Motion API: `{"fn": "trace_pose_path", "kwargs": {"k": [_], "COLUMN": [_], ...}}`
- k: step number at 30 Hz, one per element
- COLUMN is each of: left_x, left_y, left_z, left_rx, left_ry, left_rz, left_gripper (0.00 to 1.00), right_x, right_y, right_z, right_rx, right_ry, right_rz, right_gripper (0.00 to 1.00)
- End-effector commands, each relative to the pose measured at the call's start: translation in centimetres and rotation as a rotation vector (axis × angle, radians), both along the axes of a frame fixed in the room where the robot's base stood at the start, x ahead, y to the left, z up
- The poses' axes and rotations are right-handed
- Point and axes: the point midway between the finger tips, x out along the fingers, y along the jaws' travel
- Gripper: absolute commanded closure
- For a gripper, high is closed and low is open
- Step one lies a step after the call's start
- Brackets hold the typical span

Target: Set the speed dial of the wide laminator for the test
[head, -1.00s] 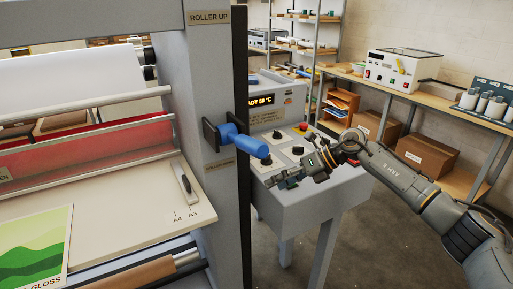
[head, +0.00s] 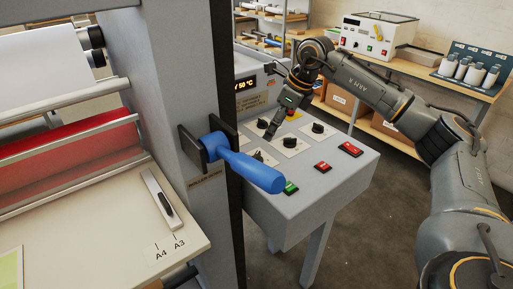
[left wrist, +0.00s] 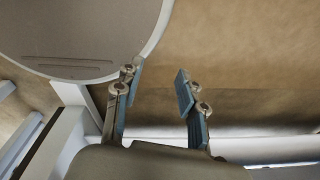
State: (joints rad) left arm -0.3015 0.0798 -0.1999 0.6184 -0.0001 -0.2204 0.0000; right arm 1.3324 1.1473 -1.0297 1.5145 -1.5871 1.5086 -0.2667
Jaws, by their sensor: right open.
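The wide laminator (head: 180,80) fills the left of the head view. Its grey control panel (head: 330,180) carries several black dials on pale plates, among them a right dial (head: 318,128), a middle dial (head: 290,142) and a near-left dial (head: 258,156). Their labels are too small to read, so I cannot tell which is the speed dial. My right gripper (head: 272,132) is open and points down over the dials at the panel's left; contact cannot be told. My left gripper (left wrist: 156,78) is open and empty in the left wrist view, and out of the head view.
A blue lever handle (head: 245,168) juts out in front of the panel's left side. A green switch (head: 290,187) and red switches (head: 350,149) sit on the panel. A bench with a white device (head: 375,35) is at the back right.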

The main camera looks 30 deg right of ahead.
Motion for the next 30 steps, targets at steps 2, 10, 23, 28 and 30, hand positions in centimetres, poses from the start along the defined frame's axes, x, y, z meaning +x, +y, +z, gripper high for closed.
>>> {"fn": "trace_pose_path", "kwargs": {"k": [2,10,23,28,30], "left_x": [-1.4,-1.0,0.9,0.1,-0.1], "left_y": [0.1,0.1,-0.1,0.0,0.0], "left_z": [0.6,2.0,2.8,2.7,2.7], "left_rx": [0.001,0.001,-0.002,0.0,0.0], "left_ry": [0.02,0.014,-0.015,-0.002,0.0], "left_rz": [0.0,0.0,0.0,0.0,0.0], "left_gripper": [0.6,0.6,0.6,0.6,0.6], "right_x": [0.5,2.4,3.5,3.5,3.5], "right_y": [0.5,1.7,2.4,2.4,2.4], "right_z": [-1.5,-6.7,-10.1,-10.1,-10.1], "right_rx": [0.0,0.001,0.001,0.001,0.001], "right_ry": [0.005,0.003,0.0,0.0,0.0], "right_rz": [0.001,0.001,0.0,0.0,0.0], "right_gripper": [0.36,0.36,0.36,0.36,0.46]}}
